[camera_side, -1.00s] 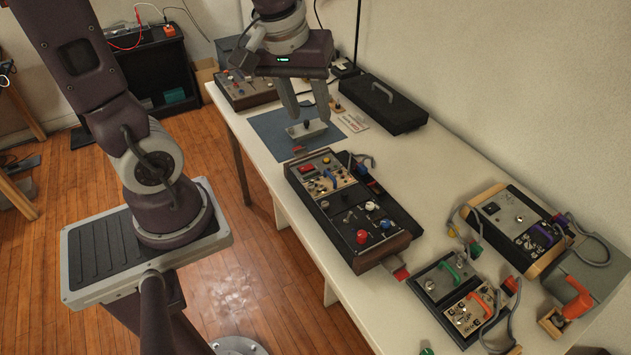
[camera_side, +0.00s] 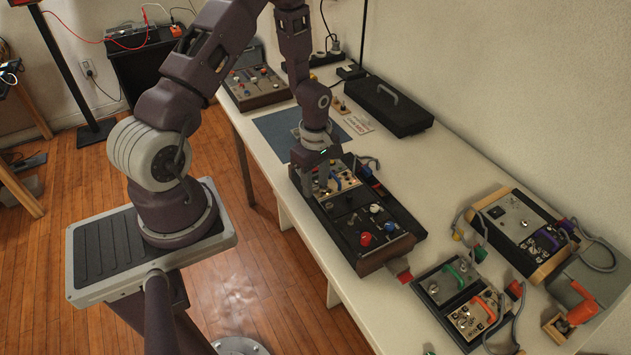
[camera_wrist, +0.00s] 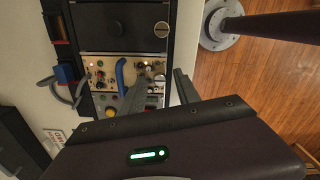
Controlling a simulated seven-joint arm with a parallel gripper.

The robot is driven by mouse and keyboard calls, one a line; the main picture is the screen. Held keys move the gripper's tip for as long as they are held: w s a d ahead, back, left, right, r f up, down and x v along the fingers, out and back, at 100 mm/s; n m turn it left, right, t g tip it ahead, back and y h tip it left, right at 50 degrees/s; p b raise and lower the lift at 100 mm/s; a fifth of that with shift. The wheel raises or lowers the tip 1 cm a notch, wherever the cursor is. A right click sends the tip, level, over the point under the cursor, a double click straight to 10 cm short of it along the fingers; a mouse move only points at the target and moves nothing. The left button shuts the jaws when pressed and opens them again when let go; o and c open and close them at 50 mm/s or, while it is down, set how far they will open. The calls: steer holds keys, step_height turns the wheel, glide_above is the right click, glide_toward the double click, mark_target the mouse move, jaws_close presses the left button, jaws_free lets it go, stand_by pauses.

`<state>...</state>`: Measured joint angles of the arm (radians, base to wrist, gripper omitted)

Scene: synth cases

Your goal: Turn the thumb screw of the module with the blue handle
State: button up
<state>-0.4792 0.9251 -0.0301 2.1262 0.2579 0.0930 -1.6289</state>
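The module with the blue handle is a cream panel set in a dark case (camera_side: 385,252). Its blue handle (camera_side: 338,184) shows just beside my fingers in the side view. In the wrist view the blue handle (camera_wrist: 121,76) stands left of my fingers, with small knobs and lit dots on the panel (camera_wrist: 104,72) around it. My gripper (camera_wrist: 161,75) points down over the right part of this module; its two fingers are apart with nothing seen held between them. Small round fittings lie near the fingertips; I cannot tell which is the thumb screw. Contact is also unclear.
Red and white knobs (camera_side: 365,239) stand on the nearer part of the case. Two modules with green (camera_side: 459,273) and orange (camera_side: 486,309) handles lie at front right. A black lidded case (camera_side: 390,106) and a blue mat (camera_side: 275,135) lie behind.

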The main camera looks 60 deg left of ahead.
jaws_close()
